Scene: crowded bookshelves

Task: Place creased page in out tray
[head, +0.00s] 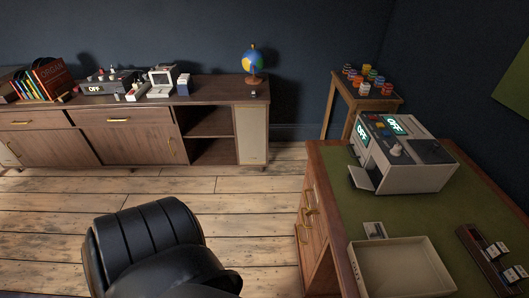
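A shallow beige open tray (355,268) lies on the green top of the desk at the lower right; it looks empty, and I cannot read a label on it. A small pale card or sheet (375,230) lies at the tray's far edge; I cannot tell whether it is the creased page. No other page is clear to me. Neither of my grippers is in view.
A white machine (415,178) with "OFF" displays stands on the desk behind the tray. A dark rack (468,246) with small cards is to its right. A black chair (150,245) stands left of the desk. A sideboard (125,137) with books and a globe (254,60) is behind.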

